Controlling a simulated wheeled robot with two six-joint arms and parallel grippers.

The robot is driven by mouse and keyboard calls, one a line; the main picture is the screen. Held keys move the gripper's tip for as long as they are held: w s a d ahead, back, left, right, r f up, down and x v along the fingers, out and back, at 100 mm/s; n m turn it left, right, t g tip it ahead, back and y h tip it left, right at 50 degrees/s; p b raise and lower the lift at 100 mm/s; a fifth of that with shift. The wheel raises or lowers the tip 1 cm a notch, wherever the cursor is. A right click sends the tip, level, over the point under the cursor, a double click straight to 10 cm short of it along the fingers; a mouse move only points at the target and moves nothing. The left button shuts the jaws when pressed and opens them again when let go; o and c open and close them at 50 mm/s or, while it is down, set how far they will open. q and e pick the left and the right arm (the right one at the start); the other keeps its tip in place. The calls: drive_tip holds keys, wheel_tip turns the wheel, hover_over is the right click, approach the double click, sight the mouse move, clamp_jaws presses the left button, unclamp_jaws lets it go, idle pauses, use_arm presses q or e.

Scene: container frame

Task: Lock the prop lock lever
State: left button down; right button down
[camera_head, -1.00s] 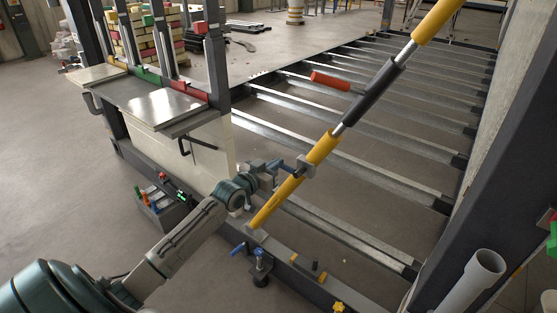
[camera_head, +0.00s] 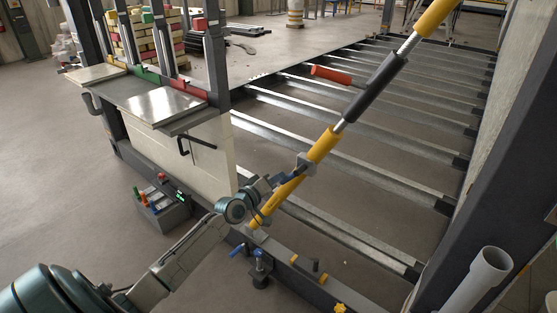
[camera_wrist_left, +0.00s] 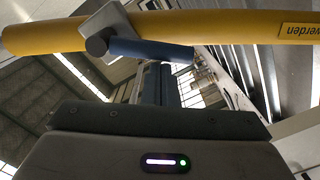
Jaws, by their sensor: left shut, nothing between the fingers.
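The slanted yellow prop (camera_head: 322,146) carries a grey clamp (camera_head: 305,162) on its lower tube. The clamp's blue lever (camera_head: 292,178) points down and left, close along the tube. The wrist view shows the grey clamp (camera_wrist_left: 103,28) and the blue lever (camera_wrist_left: 150,50) lying at a small angle to the yellow tube (camera_wrist_left: 215,28). My left gripper (camera_head: 276,182) is shut and empty, beside the lever's lower side. Its closed fingers (camera_wrist_left: 161,80) point at the lever in the wrist view; whether they touch it is unclear. My right gripper is out of view.
Steel floor beams (camera_head: 345,235) lie behind the prop. A white panel (camera_head: 205,155) stands left of my wrist. A blue-handled fitting (camera_head: 259,265) sits below the prop's foot.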

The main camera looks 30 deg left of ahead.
use_arm(q)
drive_tip(key=shift+d+f+n, duration=0.4)
drive_tip(key=shift+f+n, duration=0.1)
drive_tip(key=shift+n, duration=0.4)
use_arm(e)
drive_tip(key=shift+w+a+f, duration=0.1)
